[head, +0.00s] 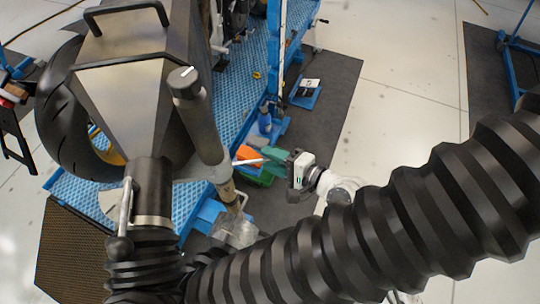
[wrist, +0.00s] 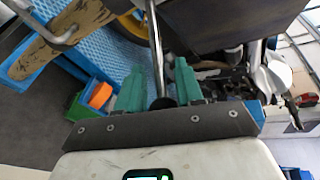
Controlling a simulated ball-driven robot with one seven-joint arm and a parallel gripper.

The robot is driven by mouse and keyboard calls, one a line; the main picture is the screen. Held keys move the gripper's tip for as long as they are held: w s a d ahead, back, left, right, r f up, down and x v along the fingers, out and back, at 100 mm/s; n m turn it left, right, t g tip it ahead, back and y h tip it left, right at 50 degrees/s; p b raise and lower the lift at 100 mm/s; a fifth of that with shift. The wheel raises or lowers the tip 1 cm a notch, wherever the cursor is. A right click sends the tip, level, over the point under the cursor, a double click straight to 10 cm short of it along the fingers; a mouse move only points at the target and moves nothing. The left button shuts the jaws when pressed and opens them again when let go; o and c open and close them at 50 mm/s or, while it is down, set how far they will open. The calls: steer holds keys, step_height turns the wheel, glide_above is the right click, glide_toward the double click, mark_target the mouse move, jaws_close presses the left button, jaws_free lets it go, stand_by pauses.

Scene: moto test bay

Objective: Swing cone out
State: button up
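The cone (head: 128,95) is a grey metal hood with a black bar handle (head: 125,18), at the upper left of the head view, beside a motorcycle's rear wheel. A thin metal rod (head: 250,162) reaches from the cone's side towards my gripper (head: 277,160). In the wrist view my gripper (wrist: 160,88) is open, one green finger on each side of a metal rod (wrist: 156,45). The rod ends in a black knob (wrist: 163,103) close to the palm. A small gap shows on both sides, so the fingers look apart from the rod.
A thick black corrugated hose (head: 370,215) crosses the lower right. A second lever with a black knob (head: 120,248) hangs below the cone. The blue lift platform (head: 262,50) lies behind. Orange (head: 247,153) and green bins stand near my gripper.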

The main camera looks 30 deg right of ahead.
steer(key=shift+w+a+f, duration=0.15)
steer(key=shift+w+a, duration=0.05)
steer(key=shift+w, duration=0.2)
steer(key=c, duration=0.6)
jaws_close()
steer(key=shift+d, duration=0.1)
